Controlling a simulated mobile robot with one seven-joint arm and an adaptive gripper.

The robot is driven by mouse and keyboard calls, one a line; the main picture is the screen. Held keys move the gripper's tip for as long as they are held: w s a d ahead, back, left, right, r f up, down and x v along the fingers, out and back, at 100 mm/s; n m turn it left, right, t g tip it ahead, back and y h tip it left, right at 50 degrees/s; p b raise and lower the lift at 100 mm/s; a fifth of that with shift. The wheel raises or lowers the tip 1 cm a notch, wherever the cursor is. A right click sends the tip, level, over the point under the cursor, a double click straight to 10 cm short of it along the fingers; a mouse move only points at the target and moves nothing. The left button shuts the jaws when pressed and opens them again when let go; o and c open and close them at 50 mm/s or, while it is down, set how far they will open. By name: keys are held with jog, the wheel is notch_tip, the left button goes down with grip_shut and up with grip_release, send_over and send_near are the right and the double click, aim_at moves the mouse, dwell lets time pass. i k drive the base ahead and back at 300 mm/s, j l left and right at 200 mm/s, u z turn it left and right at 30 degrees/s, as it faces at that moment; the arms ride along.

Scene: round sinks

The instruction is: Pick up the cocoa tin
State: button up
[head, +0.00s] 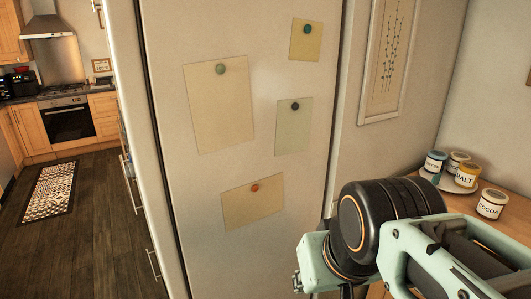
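The cocoa tin (491,204) is a small white tin with a dark "COCOA" label and a lid. It stands upright on the wooden counter (508,231) at the right, in front of a plate of other tins. My arm reaches in from the lower right, and its black joint and pale green links stand in front of the counter's near part. The arm is to the left of and below the cocoa tin in the picture and hides none of it. My gripper's fingers do not show clearly in this view.
Several similar tins, one marked "SALT" (465,176), stand on a white plate (446,184) just behind the cocoa tin. A tall fridge (270,95) with pinned notes fills the middle. Open dark floor (90,240) with a patterned rug (48,188) lies at the left.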

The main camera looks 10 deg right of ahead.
aim_at(491, 204)
jog(key=z, duration=1.45)
